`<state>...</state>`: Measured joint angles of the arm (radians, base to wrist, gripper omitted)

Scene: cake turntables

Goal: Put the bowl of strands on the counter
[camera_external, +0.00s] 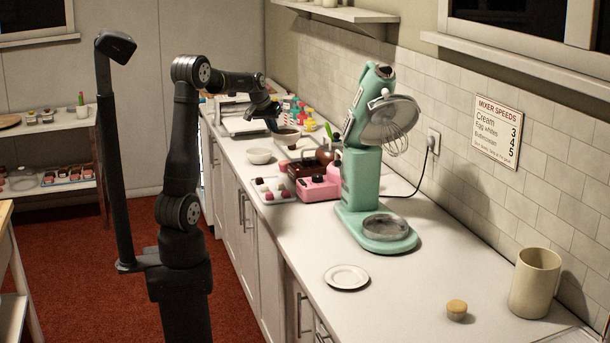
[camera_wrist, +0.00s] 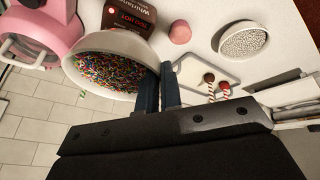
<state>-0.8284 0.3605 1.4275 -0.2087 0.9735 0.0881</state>
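The bowl of strands (camera_wrist: 110,72) is a white bowl filled with multicoloured strands, large and close in the wrist view. In the external view the bowl (camera_external: 287,135) shows at the far part of the counter (camera_external: 300,235), just below my gripper (camera_external: 274,122). In the wrist view my gripper (camera_wrist: 159,90) has its two dark fingers close together at the bowl's right rim, one on each side of the wall, shut on it. I cannot tell whether the bowl is raised or resting on something.
A bowl of pale beads (camera_wrist: 243,40) stands nearby, with a tray (camera_wrist: 190,68) and cake pops. Pink and brown appliances (camera_external: 318,187), a sweets tray (camera_external: 273,196) and a green mixer (camera_external: 362,185) occupy the counter. Free room lies around the small plate (camera_external: 346,277).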

